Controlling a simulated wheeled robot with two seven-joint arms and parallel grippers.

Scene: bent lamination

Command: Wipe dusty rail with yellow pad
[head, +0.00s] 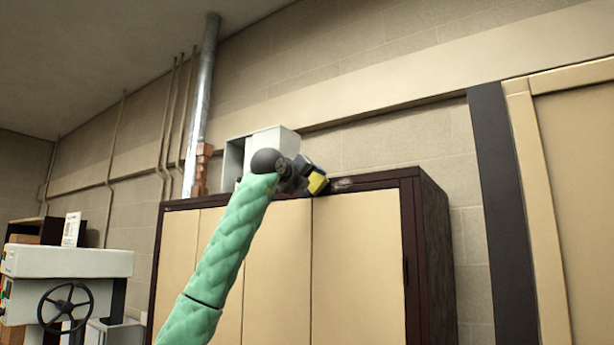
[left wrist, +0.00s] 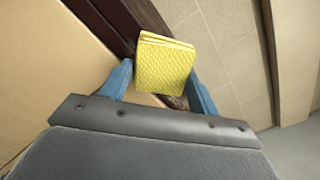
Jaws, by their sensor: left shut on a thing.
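The yellow pad (left wrist: 164,66) is a square, textured block, held between the two blue fingers of my left gripper (left wrist: 160,84) in the left wrist view. In the head view the pad (head: 317,183) shows at the end of my left gripper (head: 308,180), at the top front edge of the cabinet. The dark brown rail (head: 372,181) runs along the cabinet top, with a pale dusty patch (head: 342,184) just right of the pad. The pad is at or very close to the rail; I cannot tell if it touches. My right gripper is not in view.
The tall cabinet (head: 358,265) has beige doors and a dark frame. A grey-white box (head: 270,140) stands on top behind my left arm. A metal pipe (head: 203,100) rises at the wall. A machine with a handwheel (head: 66,303) stands at the left.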

